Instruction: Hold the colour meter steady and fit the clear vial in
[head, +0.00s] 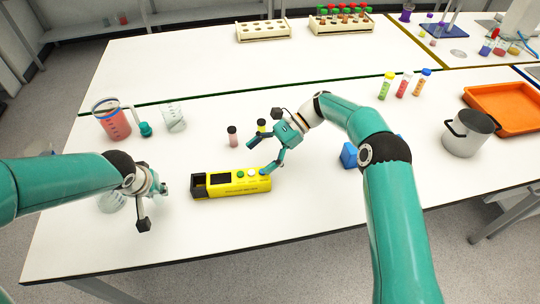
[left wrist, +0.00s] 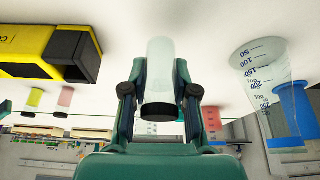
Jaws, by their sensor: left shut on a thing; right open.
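The colour meter (head: 222,188) is a yellow box lying on the white table, with a dark open end at its left. In the left wrist view its black opening (left wrist: 76,54) faces the held vial. My left gripper (left wrist: 160,88) is shut on the clear vial (left wrist: 160,52), black cap toward my palm and clear end outward. The vial is apart from the meter, beside its open end. In the head view my left gripper (head: 154,186) hides most of it. My right gripper (head: 262,154) is open and empty, its lower finger close to the meter's right end; contact is unclear.
A pink vial (head: 233,138) and a yellow vial (head: 262,125) stand behind the meter. A partly hidden beaker (head: 110,204) is by my left gripper. A red-filled jug (head: 114,126) stands behind left; a blue block (head: 349,156) lies right. The table in front is clear.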

